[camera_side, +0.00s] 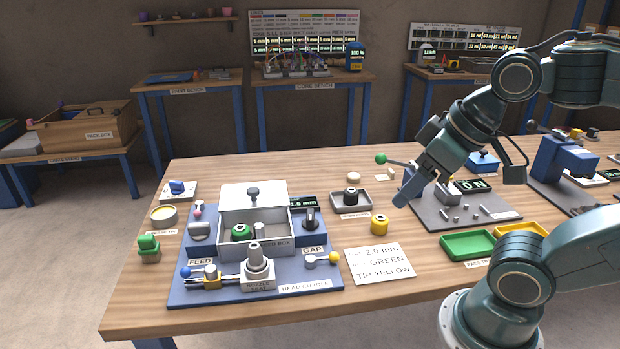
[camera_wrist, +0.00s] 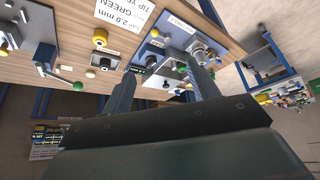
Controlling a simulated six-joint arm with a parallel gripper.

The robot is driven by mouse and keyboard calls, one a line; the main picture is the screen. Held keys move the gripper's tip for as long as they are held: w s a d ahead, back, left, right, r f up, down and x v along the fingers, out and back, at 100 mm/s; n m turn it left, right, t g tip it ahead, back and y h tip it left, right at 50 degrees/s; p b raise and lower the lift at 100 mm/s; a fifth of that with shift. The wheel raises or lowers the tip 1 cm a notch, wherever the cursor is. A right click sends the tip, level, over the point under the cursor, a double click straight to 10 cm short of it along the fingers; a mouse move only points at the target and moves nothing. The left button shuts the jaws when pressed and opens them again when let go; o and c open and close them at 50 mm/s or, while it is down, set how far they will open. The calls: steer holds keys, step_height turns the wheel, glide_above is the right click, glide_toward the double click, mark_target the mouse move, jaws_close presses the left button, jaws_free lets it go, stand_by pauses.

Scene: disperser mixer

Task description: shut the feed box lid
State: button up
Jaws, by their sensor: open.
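The feed box (camera_side: 272,247) is a grey-white open-topped box on the blue panel (camera_side: 190,292) at the left of the table. Its lid (camera_side: 232,197), with a dark knob (camera_side: 253,193), sits at the box's back edge, off the opening. I cannot tell whether it is tilted up or slid back. A green ring-shaped piece (camera_side: 240,231) and a grey peg show in the opening. My gripper (camera_side: 402,198) is right of the box and apart from it, above the table. In the wrist view its two fingers (camera_wrist: 163,90) are spread, with nothing between them.
A yellow piece (camera_side: 379,225), a dark tray (camera_side: 351,200) and a note card (camera_side: 379,263) lie between box and gripper. A green-knobbed lever (camera_side: 381,159) stands close behind my gripper. Green (camera_side: 467,246) and yellow (camera_side: 521,230) trays are at the right.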

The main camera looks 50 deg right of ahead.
steer(key=shift+w, duration=0.1)
steer(key=c, duration=0.7)
steer(key=shift+w+r, duration=0.4)
steer(key=shift+w, duration=0.1)
jaws_close()
steer(key=w+d+r+m, duration=0.1)
steer(key=w+r, duration=0.1)
steer(key=w, duration=0.8)
steer(key=w+d+r+m, duration=0.1)
steer(key=w+r, duration=0.1)
steer(key=w, duration=0.9)
steer(key=w+d+f+g, duration=0.1)
steer(key=w+f, duration=0.4)
steer(key=w, duration=0.5)
steer(key=w+d+f+m+h, duration=0.1)
steer(key=w+f, duration=0.4)
steer(key=w, duration=0.5)
steer(key=shift+m+g, duration=0.3)
steer(key=shift+g, duration=0.1)
